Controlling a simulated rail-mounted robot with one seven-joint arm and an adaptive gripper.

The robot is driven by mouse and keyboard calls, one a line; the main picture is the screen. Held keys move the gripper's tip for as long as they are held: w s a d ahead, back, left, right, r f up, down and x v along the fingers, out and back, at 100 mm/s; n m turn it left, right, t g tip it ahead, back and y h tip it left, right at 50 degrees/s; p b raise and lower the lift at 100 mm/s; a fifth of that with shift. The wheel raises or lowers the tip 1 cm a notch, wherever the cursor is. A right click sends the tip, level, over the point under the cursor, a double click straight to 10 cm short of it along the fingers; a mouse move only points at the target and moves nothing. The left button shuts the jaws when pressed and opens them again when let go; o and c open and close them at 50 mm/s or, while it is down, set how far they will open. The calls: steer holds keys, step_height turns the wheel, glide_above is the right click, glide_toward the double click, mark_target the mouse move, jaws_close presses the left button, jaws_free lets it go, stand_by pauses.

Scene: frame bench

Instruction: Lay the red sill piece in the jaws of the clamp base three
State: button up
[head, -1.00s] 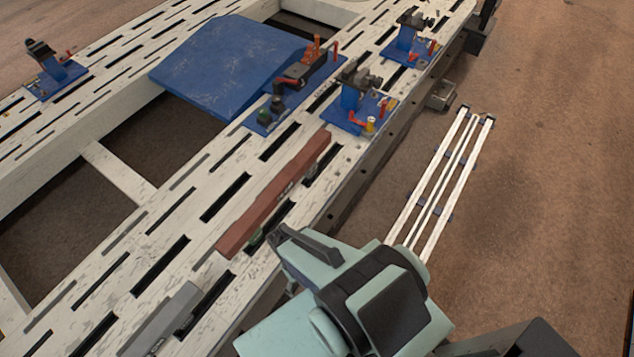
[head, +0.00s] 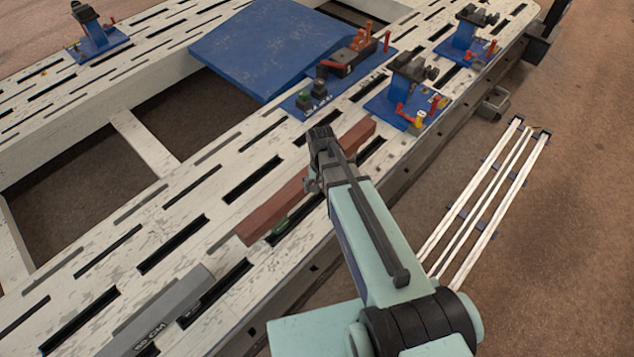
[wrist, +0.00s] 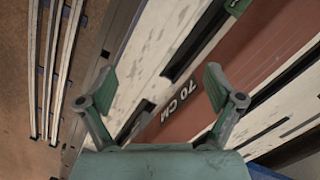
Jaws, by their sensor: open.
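The red sill piece (head: 273,214) lies along the slotted white bench, its middle hidden behind my gripper (head: 318,142). In the wrist view the sill (wrist: 245,55) bears a "70 CM" mark and runs diagonally on the right. My gripper (wrist: 160,78) is open and empty above the bench, its right finger over the sill and its left finger over the bench edge side. Blue clamp bases with dark jaws stand at the far right (head: 408,95), farther back (head: 467,40) and at the far left (head: 95,40). I cannot read which is number three.
A grey piece (head: 160,315) marked "60 CM" lies at the near left of the bench (head: 120,205). A blue sloped plate (head: 275,50) and a blue fixture with an orange-handled clamp (head: 345,65) lie behind the sill. White rails (head: 480,205) lie on the floor at right.

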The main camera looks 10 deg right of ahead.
steer(key=w+r+m+t+b, duration=0.1)
steer(key=w+r+m+b, duration=0.55)
steer(key=w+r, duration=0.45)
steer(key=f, duration=1.2)
steer(key=w+f+p, duration=0.1)
steer(key=f, duration=0.5)
steer(key=c, duration=1.5)
steer(key=shift+r, duration=0.1)
jaws_close()
